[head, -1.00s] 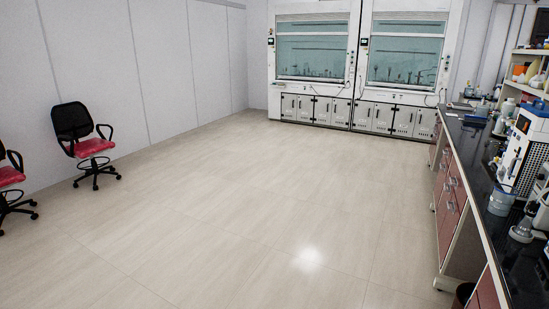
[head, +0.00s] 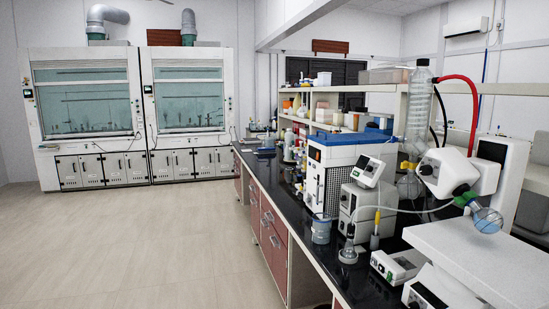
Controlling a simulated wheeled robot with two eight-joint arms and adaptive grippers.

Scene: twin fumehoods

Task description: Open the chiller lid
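The unit that looks like the chiller (head: 318,180) stands on the black bench right of centre in the head view. It is a tall box with a blue and white top and a dark perforated side. Its top looks closed, but I cannot make out a separate lid or handle at this distance. A white instrument with a tilted display (head: 366,172) stands in front of it and hides part of its right side. Neither of my grippers is in view.
A rotary evaporator (head: 455,170) with a coiled glass condenser and red hose stands at the right. A blue-grey container (head: 321,230) and small glassware crowd the bench (head: 290,205) near the chiller. Two fumehoods (head: 85,110) stand at the back left. The floor (head: 150,250) left of the bench is clear.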

